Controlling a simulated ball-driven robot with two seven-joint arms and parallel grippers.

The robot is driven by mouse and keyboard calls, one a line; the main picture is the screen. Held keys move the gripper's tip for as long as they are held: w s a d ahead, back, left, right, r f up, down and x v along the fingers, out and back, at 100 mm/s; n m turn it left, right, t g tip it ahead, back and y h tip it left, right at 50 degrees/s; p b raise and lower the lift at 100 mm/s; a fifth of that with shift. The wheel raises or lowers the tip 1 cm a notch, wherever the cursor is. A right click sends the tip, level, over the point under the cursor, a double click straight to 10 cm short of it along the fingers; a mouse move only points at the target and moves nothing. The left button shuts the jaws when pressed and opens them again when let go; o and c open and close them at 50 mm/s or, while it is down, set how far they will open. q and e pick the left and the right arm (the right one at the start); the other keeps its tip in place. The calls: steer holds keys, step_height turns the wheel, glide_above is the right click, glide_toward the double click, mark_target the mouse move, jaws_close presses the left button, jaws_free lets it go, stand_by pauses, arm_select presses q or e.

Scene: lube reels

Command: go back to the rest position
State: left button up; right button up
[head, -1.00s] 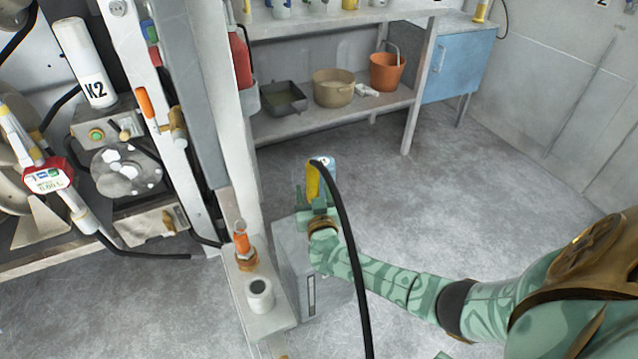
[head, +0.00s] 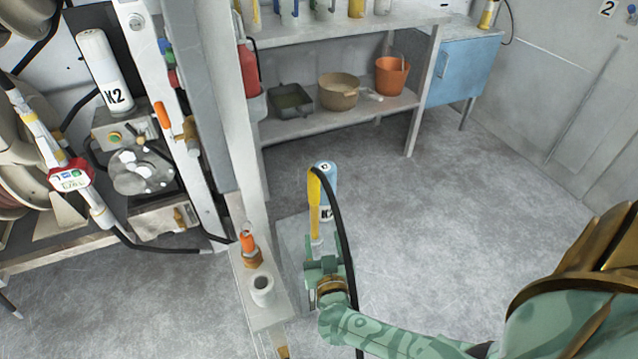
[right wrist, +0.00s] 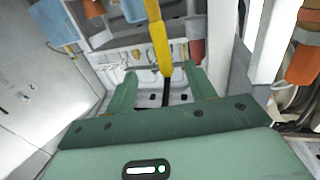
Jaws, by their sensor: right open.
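My right gripper (head: 322,268) is open, low in the middle of the head view, just in front of a yellow-handled tool (head: 314,205) with a black hose. In the right wrist view my open fingers (right wrist: 160,88) stand to either side of the lower end of the yellow tool (right wrist: 160,40), and neither appears to touch it. The tool stands upright beside a blue and white canister (head: 328,180) marked K2. My left gripper is not in view.
A white post with a ledge (head: 262,318) carrying an orange-tipped fitting (head: 248,243) and a white cup (head: 263,290) stands left of my right gripper. The hose (head: 345,240) hangs close to my right wrist. A shelf (head: 300,128) stands behind. The floor on the right is clear.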

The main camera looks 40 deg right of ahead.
steer(key=s+a+f+n+g+y+p, duration=0.2)
steer(key=s+a+f+n+g+y, duration=0.15)
steer(key=s+f, duration=0.5)
steer(key=s+a+f+n+g+y+p, duration=0.25)
steer(key=s+f+n+y, duration=0.2)
steer(key=s+f, duration=0.4)
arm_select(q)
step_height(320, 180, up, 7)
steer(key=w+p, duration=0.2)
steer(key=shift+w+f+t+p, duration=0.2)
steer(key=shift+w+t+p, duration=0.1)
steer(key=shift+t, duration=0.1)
arm_select(e)
steer(key=s+f+g, duration=0.2)
steer(key=s+g, duration=0.1)
steer(key=s, duration=0.8)
steer(key=s+f+n+g, duration=0.1)
steer(key=s+f+g, duration=0.2)
steer(key=s, duration=0.7)
steer(key=s+f+g, duration=0.2)
steer(key=s+g, duration=0.1)
steer(key=s, duration=0.8)
steer(key=shift+s+d+f+n+g, duration=0.15)
steer(key=shift+s+d+n+g, duration=0.15)
steer(key=shift+d+g, duration=0.1)
